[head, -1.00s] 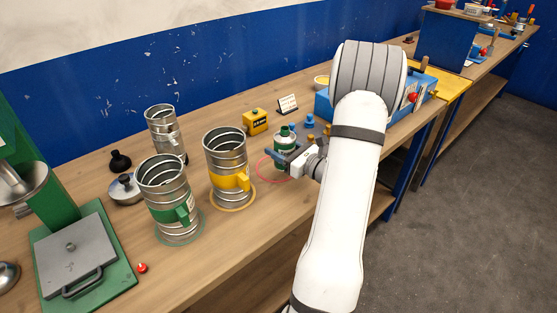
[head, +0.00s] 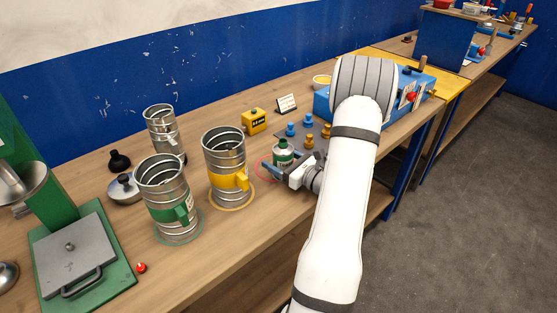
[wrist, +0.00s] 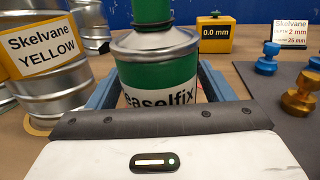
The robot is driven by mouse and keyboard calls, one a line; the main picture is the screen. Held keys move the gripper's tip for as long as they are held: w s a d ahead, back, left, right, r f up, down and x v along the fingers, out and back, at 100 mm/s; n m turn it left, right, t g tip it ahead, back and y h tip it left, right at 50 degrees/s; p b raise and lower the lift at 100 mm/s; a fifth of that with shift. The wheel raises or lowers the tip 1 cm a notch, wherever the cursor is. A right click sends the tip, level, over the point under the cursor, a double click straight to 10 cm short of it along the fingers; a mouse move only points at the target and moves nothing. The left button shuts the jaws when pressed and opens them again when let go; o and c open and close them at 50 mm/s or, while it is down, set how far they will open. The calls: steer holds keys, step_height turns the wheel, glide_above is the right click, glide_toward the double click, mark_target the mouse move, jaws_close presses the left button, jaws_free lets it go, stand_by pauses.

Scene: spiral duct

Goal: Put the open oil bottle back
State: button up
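The oil bottle (head: 283,153) is a green and white can with a green top, its label ending "easelfix". My gripper (head: 284,169) has its blue fingers on both sides of the bottle's body and is shut on it. In the wrist view the bottle (wrist: 158,75) stands upright between the fingers; its top is cut off by the frame, so I cannot see whether it is open. A red ring (head: 259,168) on the bench lies around or beside the bottle's foot, partly hidden. I cannot tell whether the bottle touches the bench.
A yellow-banded metal canister (head: 227,165) in a yellow ring stands close left, with a green-banded one (head: 167,205) beyond. A dark mat (head: 318,125) with blue and gold knobs lies behind right. A yellow 0.0 mm block (head: 254,121) and a small sign (head: 287,104) stand behind.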

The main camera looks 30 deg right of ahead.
steer(key=shift+r, duration=0.2)
steer(key=b+v, duration=0.1)
steer(key=v, duration=1.1)
steer(key=shift+f+b, duration=0.15)
steer(key=shift+b, duration=0.25)
